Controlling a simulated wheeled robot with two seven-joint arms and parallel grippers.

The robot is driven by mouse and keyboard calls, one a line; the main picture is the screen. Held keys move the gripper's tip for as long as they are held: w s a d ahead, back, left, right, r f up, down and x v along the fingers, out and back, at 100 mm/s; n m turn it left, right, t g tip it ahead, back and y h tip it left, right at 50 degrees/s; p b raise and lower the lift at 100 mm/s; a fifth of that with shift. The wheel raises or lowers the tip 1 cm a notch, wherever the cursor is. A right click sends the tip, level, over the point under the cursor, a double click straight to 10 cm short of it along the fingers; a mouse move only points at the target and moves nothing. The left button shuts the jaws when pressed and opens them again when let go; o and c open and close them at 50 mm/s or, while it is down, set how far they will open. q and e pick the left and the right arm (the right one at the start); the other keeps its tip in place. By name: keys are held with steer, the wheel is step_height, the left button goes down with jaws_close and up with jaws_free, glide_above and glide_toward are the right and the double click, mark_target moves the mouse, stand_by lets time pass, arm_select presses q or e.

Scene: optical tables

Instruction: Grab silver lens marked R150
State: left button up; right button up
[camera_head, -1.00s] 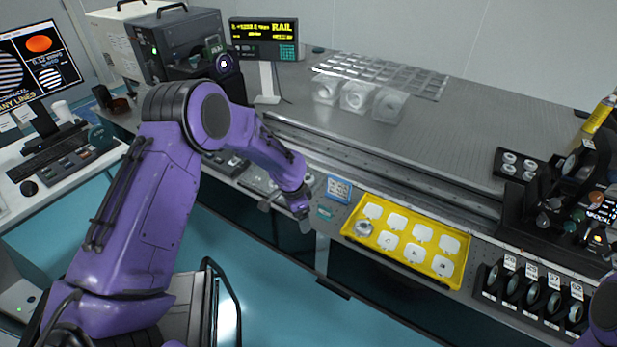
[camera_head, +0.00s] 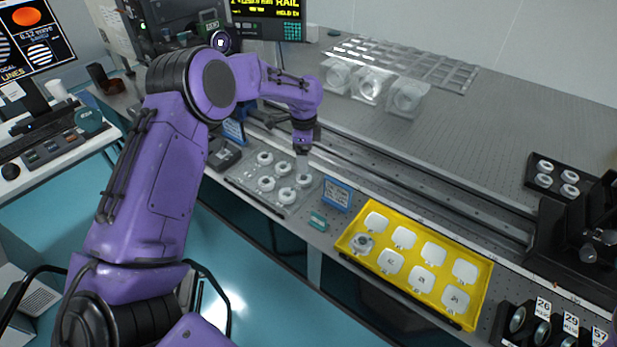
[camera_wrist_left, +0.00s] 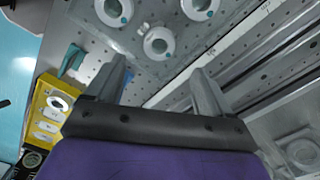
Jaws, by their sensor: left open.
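My left gripper (camera_head: 302,152) is open and empty, above the bench at the back right edge of a clear tray (camera_head: 240,181). The tray holds several white-rimmed ring lenses (camera_head: 267,183). In the left wrist view the open fingers (camera_wrist_left: 160,78) point toward these rings, and one ring (camera_wrist_left: 158,42) lies just beyond the gap between them. No R150 mark is readable on any lens. My right gripper is not in view.
A blue-framed card (camera_head: 337,193) stands between the two trays, with a small teal item (camera_head: 318,221) near it. Long rails (camera_head: 420,180) run behind. Clear boxes (camera_head: 370,85) stand farther back. Labelled black holders (camera_head: 540,325) stand at the lower right.

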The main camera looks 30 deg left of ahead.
mark_target(303, 177)
arm_select(q)
step_height(303, 177, down, 8)
steer(key=shift+s+a+r+p, duration=0.15)
steer(key=shift+p, duration=0.95)
steer(key=c, duration=1.1)
